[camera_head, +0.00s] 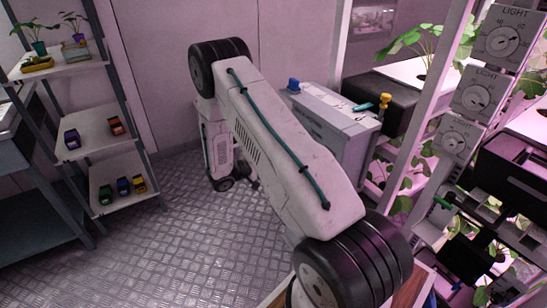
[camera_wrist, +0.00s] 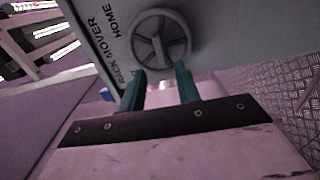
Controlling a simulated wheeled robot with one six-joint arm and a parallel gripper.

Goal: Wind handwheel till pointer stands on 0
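The handwheel (camera_wrist: 160,12) is a grey spoked wheel on a grey panel (camera_wrist: 225,25) at the top of the wrist view. The panel carries the words "RACK MOVER" and "HOME" to the left of the wheel. I cannot make out a pointer or a 0 mark. In the head view my arm covers the middle, and the gripper and handwheel do not show.
A grey cabinet (camera_head: 338,128) stands behind my arm in the head view. At right are LIGHT dials (camera_head: 502,41) on a post and racks with plants. At left a shelf (camera_head: 97,144) holds small coloured items and potted plants. Metal floor (camera_head: 185,225) is open between.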

